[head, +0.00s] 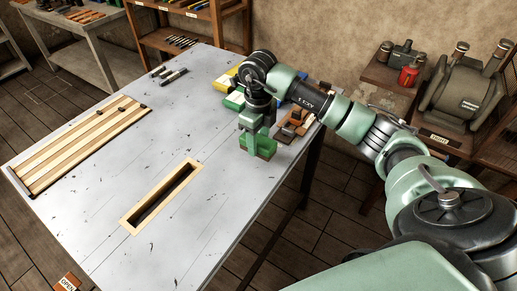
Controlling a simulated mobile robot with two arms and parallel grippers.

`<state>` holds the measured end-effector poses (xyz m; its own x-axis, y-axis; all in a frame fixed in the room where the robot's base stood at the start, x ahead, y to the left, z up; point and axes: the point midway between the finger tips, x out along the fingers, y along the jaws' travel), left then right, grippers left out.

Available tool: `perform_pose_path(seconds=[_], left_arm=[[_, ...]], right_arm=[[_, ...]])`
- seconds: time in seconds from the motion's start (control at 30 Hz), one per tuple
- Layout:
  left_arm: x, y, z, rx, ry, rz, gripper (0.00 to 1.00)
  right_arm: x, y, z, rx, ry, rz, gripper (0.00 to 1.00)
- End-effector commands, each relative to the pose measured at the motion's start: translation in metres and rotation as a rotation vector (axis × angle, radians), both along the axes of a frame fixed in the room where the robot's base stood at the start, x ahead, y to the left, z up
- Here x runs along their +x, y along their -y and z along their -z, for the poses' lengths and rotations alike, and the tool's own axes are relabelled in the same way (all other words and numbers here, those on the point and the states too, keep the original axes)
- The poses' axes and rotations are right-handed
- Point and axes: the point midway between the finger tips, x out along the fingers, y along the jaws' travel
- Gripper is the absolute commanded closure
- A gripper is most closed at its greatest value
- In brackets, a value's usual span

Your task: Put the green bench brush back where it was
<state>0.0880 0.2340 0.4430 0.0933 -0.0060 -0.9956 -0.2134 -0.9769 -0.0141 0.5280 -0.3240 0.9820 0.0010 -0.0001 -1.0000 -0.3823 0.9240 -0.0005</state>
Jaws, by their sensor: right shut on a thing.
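My right gripper (255,136) points down over the right edge part of the grey table (215,155). It is shut on the green bench brush (265,147), a green block with a brown lower part. The fingers cover part of the brush. I cannot tell whether the brush touches the table top or hangs just above it. My left gripper is not in view.
Yellow (222,83) and green (233,102) items stand behind my right gripper, and brown pieces (292,124) lie right of it. A slotted wooden frame (130,223) and a striped board (85,140) lie on the table. The middle is mostly clear.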

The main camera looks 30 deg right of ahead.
Motion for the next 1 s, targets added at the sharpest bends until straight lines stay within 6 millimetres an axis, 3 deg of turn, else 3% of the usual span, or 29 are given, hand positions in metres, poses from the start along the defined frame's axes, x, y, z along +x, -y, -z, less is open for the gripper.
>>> perform_pose_path(seconds=[0.3, 0.67, 0.7, 0.73, 1.0], left_arm=[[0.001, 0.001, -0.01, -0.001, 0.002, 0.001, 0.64], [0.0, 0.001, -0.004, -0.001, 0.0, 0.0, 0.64], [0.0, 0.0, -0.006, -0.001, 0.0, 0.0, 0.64], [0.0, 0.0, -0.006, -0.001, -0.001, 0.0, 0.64], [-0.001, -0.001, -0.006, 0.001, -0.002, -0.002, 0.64]], right_arm=[[-0.001, 0.0, 0.04, 0.0, -0.003, 0.001, 0.93], [0.0, 0.0, 0.046, 0.0, -0.001, 0.0, 0.93], [-0.001, 0.0, 0.044, 0.0, -0.001, 0.0, 0.44], [-0.001, 0.0, 0.044, 0.0, -0.001, 0.0, 0.35], [-0.001, 0.0, 0.044, -0.001, -0.002, 0.0, 0.33]])
